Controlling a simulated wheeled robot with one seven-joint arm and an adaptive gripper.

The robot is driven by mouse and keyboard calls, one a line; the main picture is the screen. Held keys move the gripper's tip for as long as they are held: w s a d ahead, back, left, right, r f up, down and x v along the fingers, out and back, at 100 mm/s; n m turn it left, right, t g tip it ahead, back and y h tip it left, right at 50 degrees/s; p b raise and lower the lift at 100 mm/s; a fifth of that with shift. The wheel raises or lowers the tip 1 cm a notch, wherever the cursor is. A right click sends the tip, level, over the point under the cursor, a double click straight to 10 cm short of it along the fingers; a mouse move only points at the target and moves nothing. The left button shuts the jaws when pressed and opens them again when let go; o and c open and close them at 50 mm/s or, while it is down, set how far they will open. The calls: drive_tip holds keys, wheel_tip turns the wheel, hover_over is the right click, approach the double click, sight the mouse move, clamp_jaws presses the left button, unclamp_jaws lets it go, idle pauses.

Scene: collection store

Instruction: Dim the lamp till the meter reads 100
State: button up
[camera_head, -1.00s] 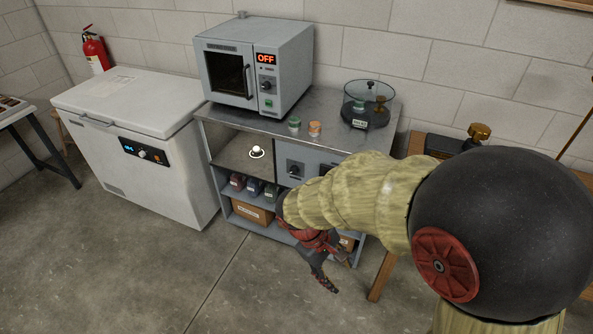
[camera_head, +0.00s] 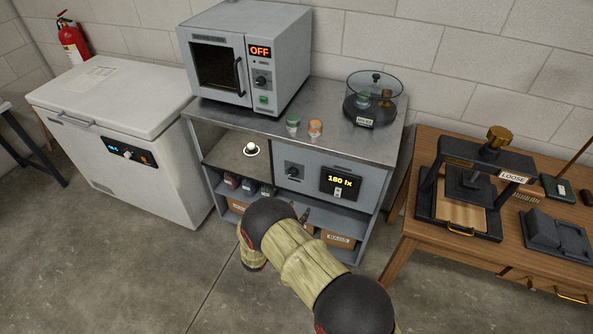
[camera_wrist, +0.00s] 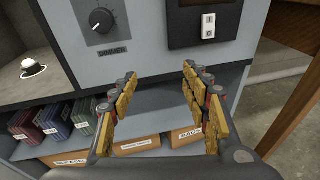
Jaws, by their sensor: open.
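The dimmer knob (camera_head: 293,171) is a dark dial on the grey cabinet front. It also shows in the wrist view (camera_wrist: 101,20) above the word DIMMER. To its right the black meter (camera_head: 341,182) reads 180 lx; in the wrist view only its lower part and a white rocker switch (camera_wrist: 208,26) show. A small white ball on a disc (camera_head: 251,149), perhaps the lamp, sits in the open bay left of the knob. My gripper (camera_wrist: 158,76) is open and empty, below the knob and meter, before the lower shelf. In the head view my arm mostly hides it.
Cartons (camera_wrist: 135,145) and dark boxes (camera_wrist: 55,116) fill the shelves below. An oven reading OFF (camera_head: 240,60), two small jars and a glass-covered dish (camera_head: 373,98) stand on top. A wooden table with a press (camera_head: 470,185) is at right, a chest freezer (camera_head: 110,130) at left.

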sight(292, 175)
drive_tip(key=w+a+r+n+t+y, duration=0.2)
drive_tip(key=w+a+r+n+t, duration=0.1)
drive_tip(key=w+a+r, duration=0.25)
drive_tip(key=b+x, duration=0.2)
drive_tip(key=x, duration=0.5)
drive_tip(key=shift+w+d+r, duration=0.1)
drive_tip(key=shift+w+d, duration=0.15)
drive_tip(key=shift+w, duration=0.05)
drive_tip(key=shift+c, duration=1.3)
drive_tip(key=c, duration=0.9)
